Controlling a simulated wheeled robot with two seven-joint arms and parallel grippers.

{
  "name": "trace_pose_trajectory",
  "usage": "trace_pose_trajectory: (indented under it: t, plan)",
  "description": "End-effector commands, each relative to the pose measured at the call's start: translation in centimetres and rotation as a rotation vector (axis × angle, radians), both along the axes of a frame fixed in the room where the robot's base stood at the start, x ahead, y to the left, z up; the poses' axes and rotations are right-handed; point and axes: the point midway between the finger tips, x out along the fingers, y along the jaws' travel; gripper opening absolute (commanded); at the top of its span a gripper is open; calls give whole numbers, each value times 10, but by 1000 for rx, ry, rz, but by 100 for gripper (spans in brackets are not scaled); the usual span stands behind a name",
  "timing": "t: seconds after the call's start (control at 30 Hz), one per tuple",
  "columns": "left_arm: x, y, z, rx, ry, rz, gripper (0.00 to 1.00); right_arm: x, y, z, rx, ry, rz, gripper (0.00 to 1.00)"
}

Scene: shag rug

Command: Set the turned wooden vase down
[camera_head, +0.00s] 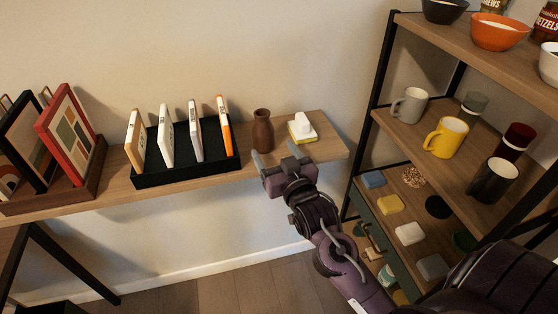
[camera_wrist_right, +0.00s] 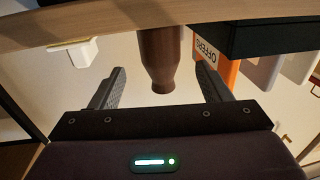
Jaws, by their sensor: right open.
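The brown turned wooden vase (camera_head: 263,131) stands upright on the wooden wall shelf (camera_head: 325,142), between the black tray and a small white-and-yellow item. My right gripper (camera_head: 276,153) is open at the shelf's front edge, just in front of the vase. In the right wrist view, which looks upside down, the vase (camera_wrist_right: 161,55) shows between the two spread fingers of the right gripper (camera_wrist_right: 162,74), with a gap on each side. It appears farther off than the fingertips, and I see no contact. My left gripper is not in view.
A black tray (camera_head: 190,176) with several upright cases is left of the vase. The white-and-yellow item (camera_head: 301,128) is close on the right. Framed pictures (camera_head: 68,120) stand far left. A rack (camera_head: 378,115) with mugs and bowls stands right. Little free shelf surrounds the vase.

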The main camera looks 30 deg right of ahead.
Motion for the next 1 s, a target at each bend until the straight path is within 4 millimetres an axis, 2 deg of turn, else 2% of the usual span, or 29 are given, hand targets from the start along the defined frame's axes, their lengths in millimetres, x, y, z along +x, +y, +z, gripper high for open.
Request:
trace_pose_trajectory:
  t: [0.1, 0.23, 0.77, 0.87, 1.0]
  plan:
    - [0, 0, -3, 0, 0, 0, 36, -14, 2, -2, 0, 2, 0, 71]
    - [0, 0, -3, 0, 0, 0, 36, -21, 3, 0, 0, 1, 1, 71]
    - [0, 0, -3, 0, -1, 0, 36, -22, 3, 0, 0, 2, 1, 71]
    - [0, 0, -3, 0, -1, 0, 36, -24, 6, -7, 3, 42, 8, 71]
    - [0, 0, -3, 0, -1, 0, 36, -36, 20, -36, 14, 233, 41, 71]
